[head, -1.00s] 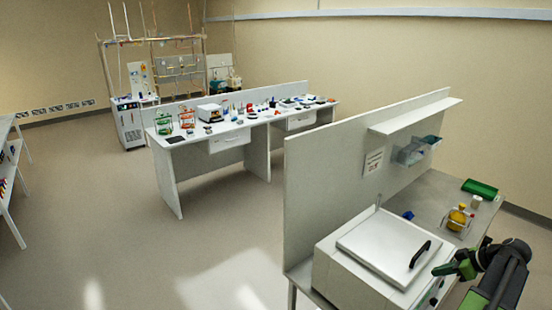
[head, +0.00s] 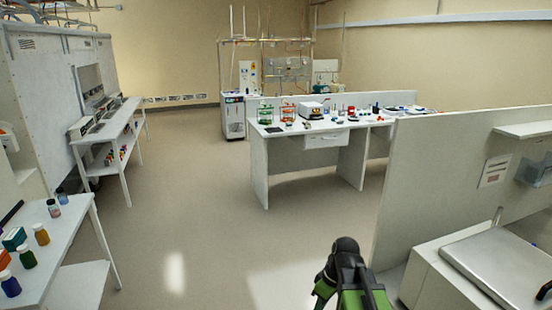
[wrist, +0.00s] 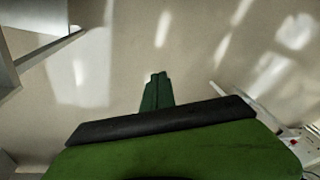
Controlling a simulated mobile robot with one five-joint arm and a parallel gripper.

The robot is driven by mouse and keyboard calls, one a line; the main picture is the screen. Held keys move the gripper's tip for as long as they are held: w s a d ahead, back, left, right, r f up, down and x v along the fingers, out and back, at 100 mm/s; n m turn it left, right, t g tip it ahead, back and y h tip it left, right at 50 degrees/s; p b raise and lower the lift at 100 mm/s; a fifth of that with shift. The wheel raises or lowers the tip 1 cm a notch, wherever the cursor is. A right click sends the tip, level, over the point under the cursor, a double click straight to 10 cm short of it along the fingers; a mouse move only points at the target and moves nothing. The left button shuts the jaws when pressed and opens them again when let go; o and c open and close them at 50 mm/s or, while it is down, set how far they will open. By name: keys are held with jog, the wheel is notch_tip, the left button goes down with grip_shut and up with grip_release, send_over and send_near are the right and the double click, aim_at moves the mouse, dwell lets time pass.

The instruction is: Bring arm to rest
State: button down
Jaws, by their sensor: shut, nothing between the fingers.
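My gripper (wrist: 155,76) shows in the wrist view with its two dark green fingers together and nothing between them. It points out over bare beige floor, clear of any object. In the head view my green and black arm is folded at the bottom centre, and the fingertips cannot be made out there.
A white box with a hinged lid (head: 500,268) stands on the bench at right, beside an upright partition (head: 435,185). A white table with bottles (head: 75,265) is at lower left. A long lab bench (head: 262,165) stands further back. Open floor (head: 200,200) lies between.

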jog(key=shift+s+d+f+m+h, duration=0.2)
jog(key=shift+s+d+m+h, duration=0.3)
jog(key=shift+m, duration=1.05)
jog(key=shift+s+d+f+m+h, duration=0.2)
jog(key=shift+s+d+m+h, duration=0.25)
jog(key=shift+m, duration=1.15)
jog(key=shift+s+d+f+m+h, duration=0.2)
jog(key=shift+s+d+m+h, duration=0.3)
jog(key=shift+m, duration=1.05)
jog(key=shift+s, duration=0.1)
